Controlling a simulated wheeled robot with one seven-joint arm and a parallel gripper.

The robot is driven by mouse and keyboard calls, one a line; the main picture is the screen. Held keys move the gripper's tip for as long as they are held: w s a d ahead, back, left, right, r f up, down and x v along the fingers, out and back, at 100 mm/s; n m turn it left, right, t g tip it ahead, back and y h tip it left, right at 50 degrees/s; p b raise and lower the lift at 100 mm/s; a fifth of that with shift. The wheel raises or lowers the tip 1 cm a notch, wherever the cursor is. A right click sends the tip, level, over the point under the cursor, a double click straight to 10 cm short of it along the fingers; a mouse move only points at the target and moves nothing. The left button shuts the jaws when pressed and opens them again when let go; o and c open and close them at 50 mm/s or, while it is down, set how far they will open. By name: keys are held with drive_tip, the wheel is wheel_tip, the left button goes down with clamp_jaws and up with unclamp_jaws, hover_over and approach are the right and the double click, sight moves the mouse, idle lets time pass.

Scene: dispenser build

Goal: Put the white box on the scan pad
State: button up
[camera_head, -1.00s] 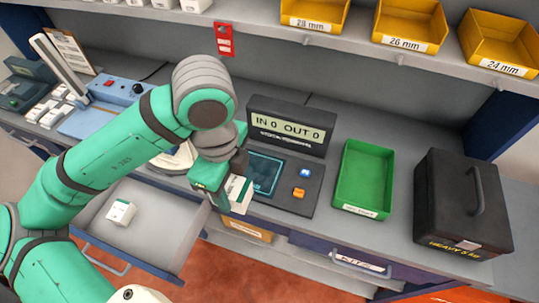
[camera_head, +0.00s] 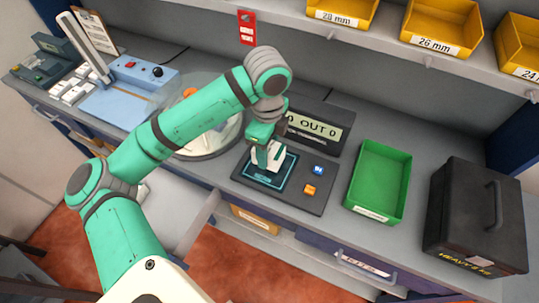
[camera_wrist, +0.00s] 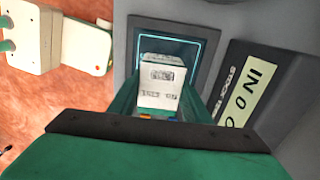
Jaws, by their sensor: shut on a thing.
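The white box (camera_wrist: 162,82) shows in the wrist view between the fingers of my gripper (camera_wrist: 158,108), which is shut on it. It has dark print on its faces. The scan pad (camera_head: 288,185) is a dark slab with a glowing teal square, a blue button and an orange button. In the head view my gripper (camera_head: 266,158) points down over the teal square, with the white box (camera_head: 268,157) partly hidden by the fingers. In the wrist view the teal square (camera_wrist: 203,62) frames the box. I cannot tell whether the box touches the pad.
A green bin (camera_head: 378,180) and a black heavy box (camera_head: 477,215) stand to the right. A round clear-covered turntable (camera_head: 205,140) is left of the pad. An open drawer (camera_head: 190,215) juts out in front.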

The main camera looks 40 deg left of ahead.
sight(269, 155)
drive_tip(key=f, duration=0.1)
drive_tip(key=w+f, duration=0.1)
drive_tip(key=f, duration=0.1)
drive_tip(key=shift+a+f, duration=0.15)
drive_tip(key=shift+a, duration=0.05)
drive_tip(key=shift+f, duration=0.5)
drive_tip(key=shift+f, duration=0.15)
drive_tip(key=o, duration=1.2)
wheel_tip(269, 155, up, 12)
drive_tip(key=shift+r, duration=0.2)
drive_tip(key=shift+w, duration=0.1)
